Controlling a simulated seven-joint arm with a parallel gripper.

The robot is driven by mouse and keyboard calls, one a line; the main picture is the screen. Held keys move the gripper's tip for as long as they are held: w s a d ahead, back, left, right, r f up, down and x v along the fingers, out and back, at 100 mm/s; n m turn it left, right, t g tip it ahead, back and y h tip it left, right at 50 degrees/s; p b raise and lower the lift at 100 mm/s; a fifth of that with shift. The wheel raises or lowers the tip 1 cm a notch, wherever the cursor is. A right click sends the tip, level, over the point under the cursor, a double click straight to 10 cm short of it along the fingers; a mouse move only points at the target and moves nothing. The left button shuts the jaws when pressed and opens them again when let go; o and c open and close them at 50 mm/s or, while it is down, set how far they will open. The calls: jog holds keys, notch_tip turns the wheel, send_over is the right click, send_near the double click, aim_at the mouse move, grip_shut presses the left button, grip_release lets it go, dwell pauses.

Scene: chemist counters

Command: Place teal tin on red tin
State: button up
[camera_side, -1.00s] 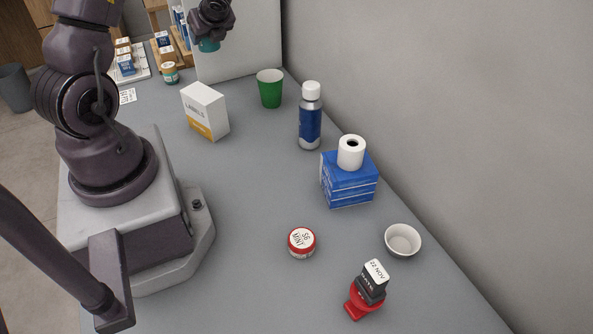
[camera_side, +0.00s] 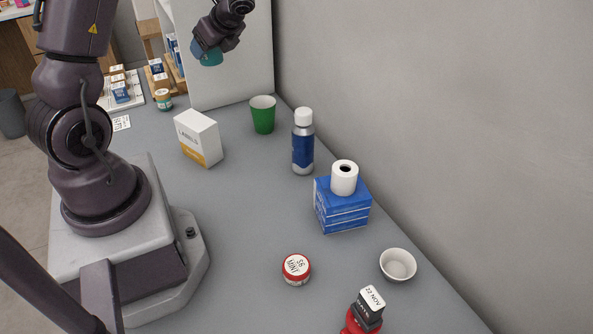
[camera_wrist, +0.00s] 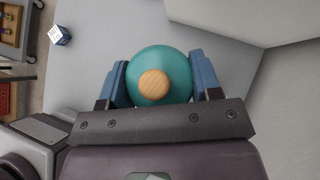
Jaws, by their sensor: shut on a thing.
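The teal tin (camera_wrist: 160,62) is between the two blue fingers of my gripper (camera_wrist: 160,82) in the wrist view; it is round with a wooden knob on top. In the side view the teal tin (camera_side: 209,57) hangs below my gripper (camera_side: 208,48) at the top, high above the far part of the counter. My gripper is shut on it. The red tin (camera_side: 296,269), with a white label reading "S6 MINT", stands on the counter at the lower middle, well away from my gripper. Nothing sits on its top.
A labels box (camera_side: 199,138), green cup (camera_side: 263,114), blue bottle (camera_side: 303,142) and blue boxes (camera_side: 342,207) bearing a white roll (camera_side: 344,178) stand along the counter. Counter left of the red tin is clear.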

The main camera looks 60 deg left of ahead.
jog(key=w+d+f+n+g+h, duration=0.1)
jog(key=d+n+g+h, duration=0.1)
jog(key=d+n, duration=0.35)
jog(key=w+d+f+n+g+h, duration=0.2)
jog(key=d+n, duration=0.1)
jog(key=d, duration=0.5)
notch_tip(320, 180, up, 4)
jog(key=r+n+t+h, duration=0.1)
jog(key=n+t+h, duration=0.3)
jog(key=n+h, duration=1.15)
send_over(297, 265)
jog(key=n+y, duration=0.3)
notch_tip(297, 265, down, 19)
jog(key=shift+f, duration=0.15)
jog(key=shift+f, duration=0.1)
jog(key=o, duration=1.5)
